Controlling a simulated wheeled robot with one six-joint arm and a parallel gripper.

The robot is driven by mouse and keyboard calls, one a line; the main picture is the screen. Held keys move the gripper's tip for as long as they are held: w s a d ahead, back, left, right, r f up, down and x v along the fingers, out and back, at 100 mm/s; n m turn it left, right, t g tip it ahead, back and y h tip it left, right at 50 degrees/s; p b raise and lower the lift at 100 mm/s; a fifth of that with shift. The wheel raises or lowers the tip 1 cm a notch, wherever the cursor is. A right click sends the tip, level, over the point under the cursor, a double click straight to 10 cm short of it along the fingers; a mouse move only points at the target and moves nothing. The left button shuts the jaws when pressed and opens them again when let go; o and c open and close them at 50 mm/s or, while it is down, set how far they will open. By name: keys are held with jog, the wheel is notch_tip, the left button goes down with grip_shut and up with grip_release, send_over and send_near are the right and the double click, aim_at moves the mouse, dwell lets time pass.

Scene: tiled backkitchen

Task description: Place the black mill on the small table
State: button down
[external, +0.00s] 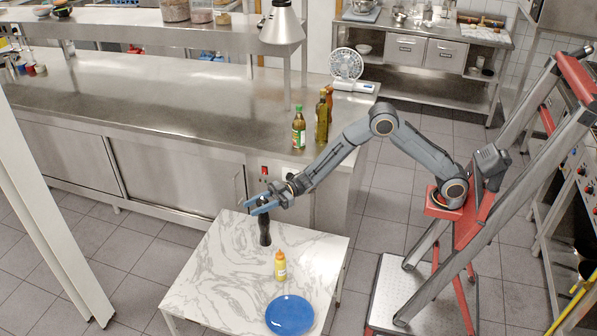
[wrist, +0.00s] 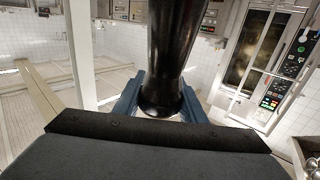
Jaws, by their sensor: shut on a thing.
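The black mill (external: 264,232) is upright in my gripper (external: 262,205), over the back part of the small table (external: 215,262) with its white marble-look top. My gripper's blue fingers are shut around the mill's upper part. In the external view I cannot tell whether the mill's lower end touches the tabletop. In the wrist view the black mill (wrist: 172,50) fills the upper middle, between the blue fingers (wrist: 160,100).
A yellow bottle (external: 280,266) and a blue plate (external: 290,314) stand on the small table, in front of the mill. The left part of its top is clear. The steel counter (external: 170,115) with glass bottles (external: 299,128) is behind.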

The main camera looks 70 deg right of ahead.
jog(key=s+a+f+n+g+y+b, duration=0.1)
jog(key=a+f+n+g+y+b, duration=0.2)
jog(key=a, duration=0.7)
jog(key=s+a+n+g+b, duration=0.1)
jog(key=a+n+g+b, duration=0.3)
jog(key=a, duration=0.5)
notch_tip(320, 180, down, 10)
jog(key=m+g+b, duration=0.1)
jog(key=shift+s+g, duration=0.25)
jog(key=shift+g, duration=0.05)
jog(key=shift+a+f, duration=0.1)
jog(key=shift+f, duration=0.15)
jog(key=c, duration=1.1)
grip_release()
